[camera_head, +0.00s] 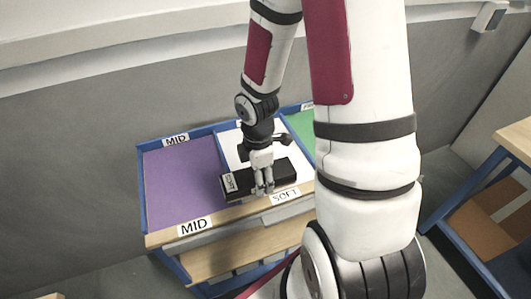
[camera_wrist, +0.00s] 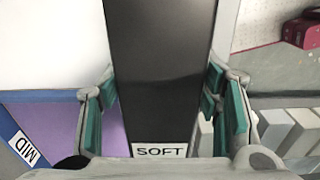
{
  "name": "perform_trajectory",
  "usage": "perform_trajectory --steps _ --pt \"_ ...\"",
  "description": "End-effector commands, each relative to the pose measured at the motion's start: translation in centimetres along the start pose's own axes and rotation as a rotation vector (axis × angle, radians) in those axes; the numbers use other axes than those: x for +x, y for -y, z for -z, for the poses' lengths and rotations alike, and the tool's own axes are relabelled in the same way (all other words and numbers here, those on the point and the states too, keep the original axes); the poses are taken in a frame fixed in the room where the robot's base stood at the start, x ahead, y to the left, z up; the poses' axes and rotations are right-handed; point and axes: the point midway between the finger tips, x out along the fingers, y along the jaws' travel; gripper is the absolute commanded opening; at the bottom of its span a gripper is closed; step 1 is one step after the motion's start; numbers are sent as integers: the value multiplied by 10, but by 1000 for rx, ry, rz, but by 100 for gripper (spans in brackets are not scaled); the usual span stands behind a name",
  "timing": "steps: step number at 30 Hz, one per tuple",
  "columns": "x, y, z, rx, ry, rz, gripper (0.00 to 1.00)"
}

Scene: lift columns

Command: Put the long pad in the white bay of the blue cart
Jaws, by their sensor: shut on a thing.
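The long pad (camera_head: 284,172) is a black block with a white SOFT label on one end. My gripper (camera_head: 263,190) is shut across its middle, and the pad lies crosswise over the front of the white bay (camera_head: 229,148) of the blue cart. Its labelled end is at the left, by the divider to the purple bay (camera_head: 180,182). In the wrist view the pad (camera_wrist: 160,60) runs between the green-padded fingers, with the white bay (camera_wrist: 50,45) at left. I cannot tell whether the pad touches the bay floor.
The cart's wooden front edge (camera_head: 235,211) carries MID and SOFT labels. A green bay (camera_head: 301,129) is partly hidden behind my arm. A lower wooden shelf (camera_head: 235,257) sits below. Another blue-framed unit (camera_head: 470,225) stands at right. A grey wall is behind the cart.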

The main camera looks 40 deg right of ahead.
Motion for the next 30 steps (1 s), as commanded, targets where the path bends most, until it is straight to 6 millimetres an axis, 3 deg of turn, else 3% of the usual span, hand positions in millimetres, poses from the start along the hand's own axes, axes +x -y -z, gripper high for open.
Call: perform_trajectory --steps 5,21,30 --pt "1 -14 -9 -25 -1 -2 14" --pt "12 -123 -55 -25 -1 -2 14" --pt "15 -147 -65 -25 -1 -2 14"
